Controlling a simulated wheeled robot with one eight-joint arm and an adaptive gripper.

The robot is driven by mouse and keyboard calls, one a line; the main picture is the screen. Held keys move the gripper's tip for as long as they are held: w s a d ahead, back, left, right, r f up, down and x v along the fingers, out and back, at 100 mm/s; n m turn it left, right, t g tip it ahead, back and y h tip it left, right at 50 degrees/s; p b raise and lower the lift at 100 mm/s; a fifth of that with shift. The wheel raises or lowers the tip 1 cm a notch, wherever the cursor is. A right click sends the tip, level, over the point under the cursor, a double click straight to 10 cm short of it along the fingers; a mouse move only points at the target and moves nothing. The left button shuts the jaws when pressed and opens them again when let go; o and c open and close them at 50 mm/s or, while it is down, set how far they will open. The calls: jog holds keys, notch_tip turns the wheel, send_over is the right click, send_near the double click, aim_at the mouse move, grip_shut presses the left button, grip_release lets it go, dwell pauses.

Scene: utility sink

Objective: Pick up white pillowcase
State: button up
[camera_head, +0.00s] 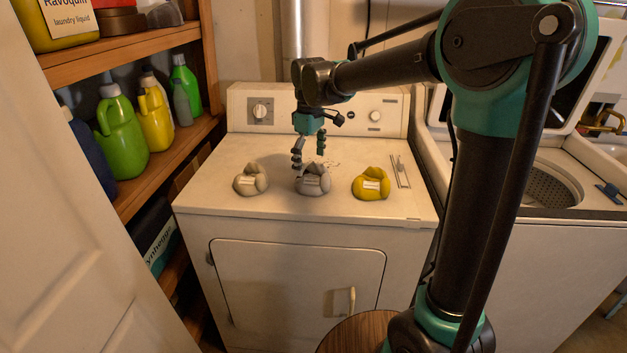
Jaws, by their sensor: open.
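Three rolled or folded cloth bundles, each with a pale label, lie in a row on top of the white dryer (308,224). The left bundle (251,180) is pale cream-grey, the middle bundle (314,182) is light grey, and the right bundle (371,186) is yellow. I cannot tell for sure which of the two pale ones is the white pillowcase. My gripper (309,160) points down over the back of the middle bundle with its fingers apart. The left finger overlaps the bundle's upper left edge in the picture; I cannot tell whether it touches.
A wooden shelf (172,148) with several detergent bottles stands at the left. The dryer's control panel (330,112) rises behind the bundles. An open washer (550,185) is at the right. The dryer's front strip is clear.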

aim_at(313, 174)
jog(key=shift+d+f, duration=0.2)
jog(key=shift+f, duration=1.2)
jog(key=shift+d+f, duration=0.2)
jog(key=shift+f, duration=1.15)
jog(key=c, duration=1)
jog(key=shift+r, duration=0.15)
